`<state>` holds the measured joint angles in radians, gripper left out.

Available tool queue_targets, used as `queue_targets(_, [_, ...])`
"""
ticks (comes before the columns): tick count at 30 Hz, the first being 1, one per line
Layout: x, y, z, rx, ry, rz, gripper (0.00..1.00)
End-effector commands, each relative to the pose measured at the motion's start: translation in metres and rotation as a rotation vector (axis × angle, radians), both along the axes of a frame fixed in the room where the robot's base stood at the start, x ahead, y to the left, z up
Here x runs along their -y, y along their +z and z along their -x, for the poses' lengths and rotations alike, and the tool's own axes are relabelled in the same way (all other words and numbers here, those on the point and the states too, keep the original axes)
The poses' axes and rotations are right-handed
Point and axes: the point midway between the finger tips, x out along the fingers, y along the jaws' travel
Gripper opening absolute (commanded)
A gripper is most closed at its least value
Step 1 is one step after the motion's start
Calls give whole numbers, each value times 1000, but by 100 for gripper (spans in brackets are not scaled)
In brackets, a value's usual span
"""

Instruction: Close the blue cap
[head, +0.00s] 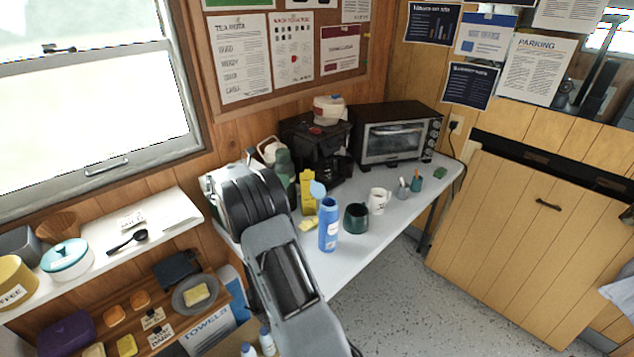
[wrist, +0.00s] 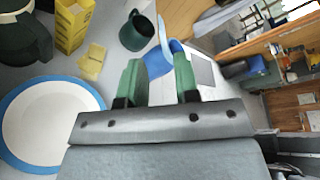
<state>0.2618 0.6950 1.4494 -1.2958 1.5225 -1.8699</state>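A blue bottle (head: 328,232) with a white label stands upright on the table. Its light blue cap (head: 318,189) is tilted up, open, at the bottle's top left. In the wrist view the blue bottle (wrist: 163,62) shows beyond and between my fingertips, with the cap (wrist: 163,34) edge-on above it. My gripper (wrist: 158,82) has its two green fingers spread apart. I cannot tell whether either finger touches the bottle. In the head view my arm hides the gripper.
A dark green mug (head: 356,218) stands close right of the bottle, with a white mug (head: 379,201) beyond. A blue-rimmed white plate (wrist: 50,125) is beside my gripper. The table's front edge is near the bottle.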

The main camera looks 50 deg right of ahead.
Motion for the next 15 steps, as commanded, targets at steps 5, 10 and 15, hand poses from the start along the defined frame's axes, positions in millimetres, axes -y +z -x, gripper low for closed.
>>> queue_targets(5, [28,-7,11,-7,-2,-1,30])
queue_targets(10, [58,-16,23,-5,-3,-1,30])
queue_targets(15, [84,-23,33,-3,-1,-2,30])
